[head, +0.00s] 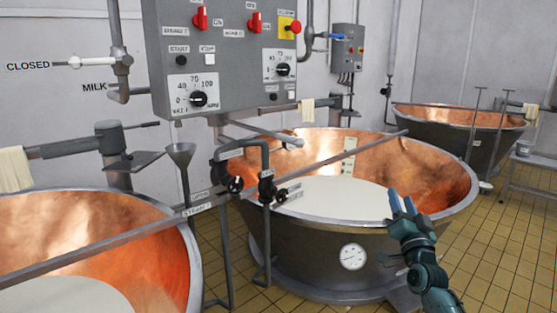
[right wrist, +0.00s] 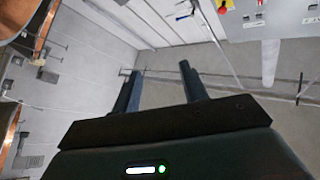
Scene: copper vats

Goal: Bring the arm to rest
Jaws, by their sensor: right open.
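My right gripper (head: 402,203) is in front of the right rim of the middle copper vat (head: 300,226) in the head view. Its fingers point up, stand apart and hold nothing. In the right wrist view my right gripper (right wrist: 160,82) also shows two separated fingers with nothing between them. Its camera looks toward the ceiling and walls, tilted. My left gripper is not in view.
A grey control panel (head: 225,58) with red switches hangs above the vats. A second copper vat (head: 155,250) stands at the lower left, a third (head: 440,135) at the back right. Pipes and valves (head: 266,186) stand between the nearer vats. Tiled floor (head: 500,240) is clear at right.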

